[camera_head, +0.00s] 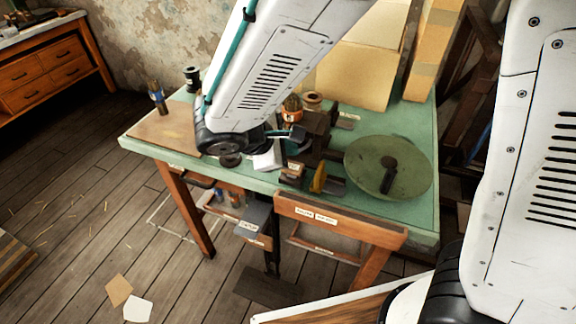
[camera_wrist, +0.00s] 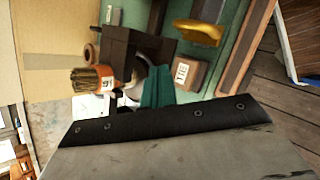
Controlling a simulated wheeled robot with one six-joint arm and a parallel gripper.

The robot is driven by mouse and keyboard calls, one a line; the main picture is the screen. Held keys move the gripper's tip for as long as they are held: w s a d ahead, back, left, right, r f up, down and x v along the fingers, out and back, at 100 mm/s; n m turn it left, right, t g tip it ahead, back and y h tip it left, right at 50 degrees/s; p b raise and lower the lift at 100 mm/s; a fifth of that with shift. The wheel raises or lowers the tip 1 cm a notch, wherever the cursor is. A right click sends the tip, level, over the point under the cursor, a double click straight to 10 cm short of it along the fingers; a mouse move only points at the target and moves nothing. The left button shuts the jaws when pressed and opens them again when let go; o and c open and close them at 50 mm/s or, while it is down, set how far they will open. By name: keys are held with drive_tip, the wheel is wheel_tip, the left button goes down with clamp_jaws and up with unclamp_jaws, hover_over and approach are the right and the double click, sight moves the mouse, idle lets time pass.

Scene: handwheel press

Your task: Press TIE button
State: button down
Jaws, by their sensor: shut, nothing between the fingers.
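The TIE button block (camera_wrist: 193,74) is a small brown block with a white TIE label, in the middle of the wrist view. In the head view a small labelled block (camera_head: 291,172) at the front of the press appears to be the same one. My gripper (camera_head: 297,133) is shut and empty over the table, beside the press (camera_head: 318,127). Its teal fingertips (camera_wrist: 157,86) show in the wrist view, just left of the TIE block. I cannot tell whether they touch it. The gripper housing covers the lower part of that view.
A yellow lever (camera_head: 318,178) stands right of the block. A green handwheel (camera_head: 388,166) lies further right on the green table (camera_head: 345,205). Cardboard boxes (camera_head: 357,70) fill the back. A wooden board (camera_head: 165,132) lies at left.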

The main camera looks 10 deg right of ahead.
drive_tip(key=shift+r, duration=1.4)
drive_tip(key=shift+s, duration=0.1)
drive_tip(key=s+d+r+m+g+y, duration=0.1)
drive_tip(key=s+d+r+m+y, duration=0.3)
drive_tip(key=s+d+m, duration=0.3)
drive_tip(key=s+d+r+m+g+y, duration=0.2)
drive_tip(key=s+d+r+m, duration=0.4)
drive_tip(key=s, duration=0.7)
drive_tip(key=shift+d+r+m+y, duration=0.15)
drive_tip(key=shift+d+m+y, duration=0.75)
drive_tip(key=shift+d+m, duration=0.4)
